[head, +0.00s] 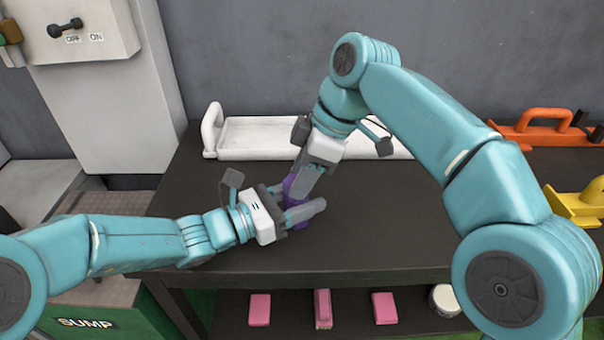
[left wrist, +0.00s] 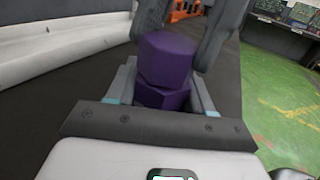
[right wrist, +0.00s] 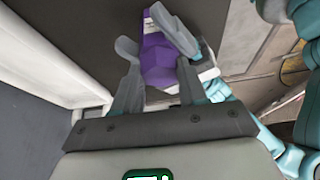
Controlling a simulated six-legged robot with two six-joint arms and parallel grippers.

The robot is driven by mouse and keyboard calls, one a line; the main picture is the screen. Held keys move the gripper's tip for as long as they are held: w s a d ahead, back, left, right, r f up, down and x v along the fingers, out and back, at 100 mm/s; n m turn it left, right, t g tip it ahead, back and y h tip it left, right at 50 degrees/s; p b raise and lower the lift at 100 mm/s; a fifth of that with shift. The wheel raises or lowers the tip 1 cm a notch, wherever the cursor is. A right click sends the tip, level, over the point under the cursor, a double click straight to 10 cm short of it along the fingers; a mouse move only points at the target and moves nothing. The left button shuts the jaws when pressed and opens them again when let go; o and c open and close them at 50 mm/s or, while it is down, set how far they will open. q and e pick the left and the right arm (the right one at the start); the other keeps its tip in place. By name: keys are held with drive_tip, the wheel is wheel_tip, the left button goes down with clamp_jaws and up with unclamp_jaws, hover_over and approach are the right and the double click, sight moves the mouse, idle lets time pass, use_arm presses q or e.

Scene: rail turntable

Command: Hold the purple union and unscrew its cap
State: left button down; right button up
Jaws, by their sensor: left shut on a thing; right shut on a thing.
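The purple union (head: 293,188) stands above the dark tabletop (head: 215,185), between both my grippers. My left gripper (head: 305,208) reaches in from the left and is shut on its lower part. My right gripper (head: 298,186) comes down from above and is shut on its upper part, the cap. In the left wrist view the six-sided cap (left wrist: 166,60) sits over the body (left wrist: 162,97), with a dark seam between them. I cannot tell how far the cap is turned. The right wrist view shows the union (right wrist: 158,62) between the fingers, partly hidden.
A white tray (head: 255,138) with a handle lies behind the grippers. An orange-handled thing (head: 535,122) and a yellow thing (head: 572,207) sit at the right. Pink blocks (head: 260,309) and a white round thing (head: 445,300) are on the shelf below. A switch box (head: 95,30) stands back left.

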drive_tip(key=o, duration=1.3)
drive_tip(key=shift+o, duration=0.2)
drive_tip(key=shift+r, duration=2)
